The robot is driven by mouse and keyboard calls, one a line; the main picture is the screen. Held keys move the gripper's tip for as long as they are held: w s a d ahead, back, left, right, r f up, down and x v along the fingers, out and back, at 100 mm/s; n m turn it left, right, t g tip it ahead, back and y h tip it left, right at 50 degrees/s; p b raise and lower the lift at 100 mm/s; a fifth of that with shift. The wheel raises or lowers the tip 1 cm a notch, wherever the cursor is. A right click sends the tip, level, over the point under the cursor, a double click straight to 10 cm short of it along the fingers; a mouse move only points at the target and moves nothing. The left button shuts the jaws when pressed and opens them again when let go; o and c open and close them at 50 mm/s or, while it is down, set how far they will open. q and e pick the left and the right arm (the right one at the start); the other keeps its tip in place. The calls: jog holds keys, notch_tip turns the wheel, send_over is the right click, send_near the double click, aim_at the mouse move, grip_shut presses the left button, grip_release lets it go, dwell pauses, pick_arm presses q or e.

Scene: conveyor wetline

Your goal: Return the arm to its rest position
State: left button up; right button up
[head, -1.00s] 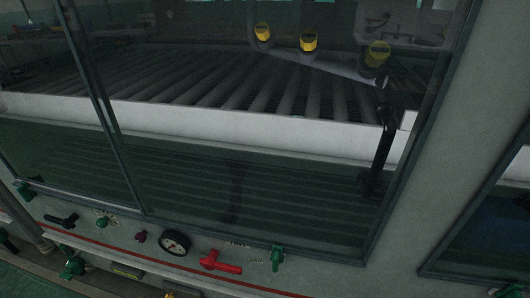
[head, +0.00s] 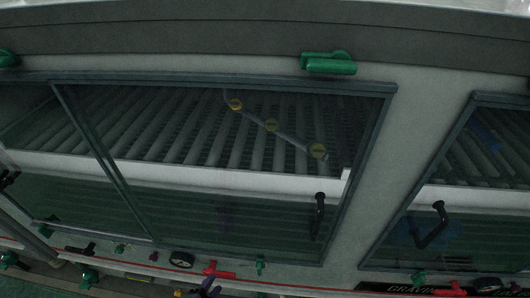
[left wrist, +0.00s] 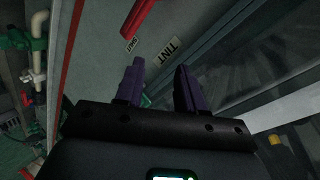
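Part of a red handle (left wrist: 139,17) lies beyond the fingertips there, beside small labels on the grey panel (left wrist: 98,62). My right gripper is not in view.
A large glazed machine front fills the head view, with a sliding window frame (head: 381,130) and black door handles (head: 319,213). A gauge (head: 181,259) and green valves (head: 88,276) line the lower panel. A green latch (head: 328,64) sits above the windows.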

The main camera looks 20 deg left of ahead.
pick_arm(q)
jog(key=s+d+r+n+g+h, duration=0.1)
jog(key=s+d+r+n+g, duration=0.15)
jog(key=r, duration=0.45)
jog(key=s+d+r+n+g+h, duration=0.1)
jog(key=s+d+r+n+g, duration=0.15)
jog(key=r, duration=0.45)
jog(key=s+n+g+y, duration=0.1)
jog(key=s+n+g, duration=0.3)
jog(key=s, duration=0.3)
notch_tip(320, 180, up, 37)
jog(key=p, duration=3.8)
jog(key=shift+w+d+r+p, duration=0.2)
jog(key=shift+w+d+p, duration=0.05)
jog(key=shift+w+p, duration=0.15)
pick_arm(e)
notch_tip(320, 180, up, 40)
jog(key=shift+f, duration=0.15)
pick_arm(q)
jog(key=shift+f, duration=0.1)
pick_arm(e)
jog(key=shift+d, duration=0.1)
